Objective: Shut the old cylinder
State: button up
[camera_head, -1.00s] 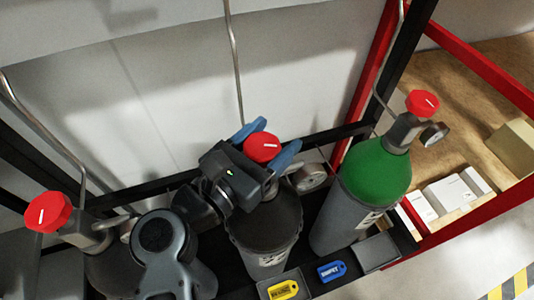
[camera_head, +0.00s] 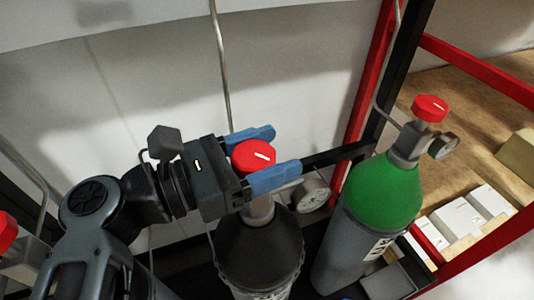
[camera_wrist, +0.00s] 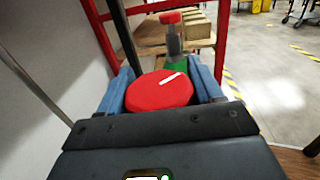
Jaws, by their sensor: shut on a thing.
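A dark grey cylinder (camera_head: 262,248) stands in the middle of the rack, with a red valve knob (camera_head: 254,156) on top that bears a white mark. My gripper (camera_head: 262,160) has its blue fingers on either side of this knob and is shut on it. In the wrist view the red knob (camera_wrist: 160,92) sits between the two blue fingers (camera_wrist: 163,90), its white mark slanting up to the right. A round gauge (camera_head: 311,194) is at the right of the cylinder's neck. I cannot tell from the pictures which cylinder is the old one.
A green-topped cylinder (camera_head: 382,195) with its own red knob (camera_head: 430,108) and gauge stands close on the right. Another red knob (camera_head: 6,230) is at the left edge. Red rack posts, thin pipes and white boxes (camera_head: 458,218) are nearby.

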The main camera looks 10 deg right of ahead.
aim_at(268, 148)
jog(key=o, duration=1)
jog(key=shift+c, duration=0.2)
jog(key=shift+r, duration=0.1)
jog(key=shift+r, duration=0.4)
notch_tip(268, 148, up, 3)
jog(key=shift+f, duration=0.15)
jog(key=s+d+r, duration=0.3)
jog(key=d+r, duration=0.4)
jog(key=d, duration=0.4)
jog(key=shift+s+d+r+p, duration=0.15)
jog(key=shift+p, duration=0.25)
